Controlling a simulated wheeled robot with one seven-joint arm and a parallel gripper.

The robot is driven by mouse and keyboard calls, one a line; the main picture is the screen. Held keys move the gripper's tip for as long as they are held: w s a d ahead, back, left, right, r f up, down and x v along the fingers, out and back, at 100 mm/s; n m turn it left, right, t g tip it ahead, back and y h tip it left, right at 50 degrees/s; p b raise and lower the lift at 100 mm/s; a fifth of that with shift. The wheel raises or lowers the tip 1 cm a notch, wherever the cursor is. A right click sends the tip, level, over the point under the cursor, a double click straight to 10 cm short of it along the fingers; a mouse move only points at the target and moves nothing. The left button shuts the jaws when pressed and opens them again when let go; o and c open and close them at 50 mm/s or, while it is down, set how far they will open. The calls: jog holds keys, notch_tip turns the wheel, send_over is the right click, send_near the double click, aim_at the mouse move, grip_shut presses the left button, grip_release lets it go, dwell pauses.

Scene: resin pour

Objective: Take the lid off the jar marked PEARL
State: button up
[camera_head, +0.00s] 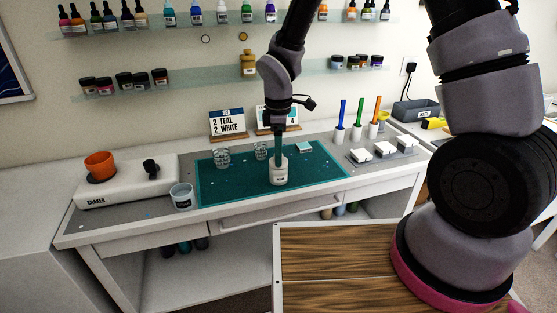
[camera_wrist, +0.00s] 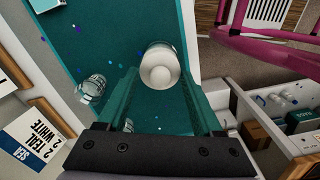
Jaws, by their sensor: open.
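A white jar (camera_head: 279,176) with a dark-lettered label, too small to read for sure, stands upright on the teal mat (camera_head: 225,189). In the wrist view the jar's white lid (camera_wrist: 160,71), with a round raised centre, is seen from above. My gripper (camera_head: 279,152) points down over the jar. Its teal fingers (camera_wrist: 161,82) are open, one on each side of the lid, with gaps showing between them and it. The lid appears to be on the jar. How far the fingertips reach down beside it is hard to tell.
Clear cups (camera_head: 222,158) stand left of the jar, with a tub (camera_head: 182,196) at the mat's left edge. The shaker (camera_head: 125,186) bears an orange bowl (camera_head: 99,165). Cards (camera_head: 227,122) stand behind. White blocks (camera_head: 384,149) and coloured sticks (camera_head: 359,114) are at right.

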grip_shut()
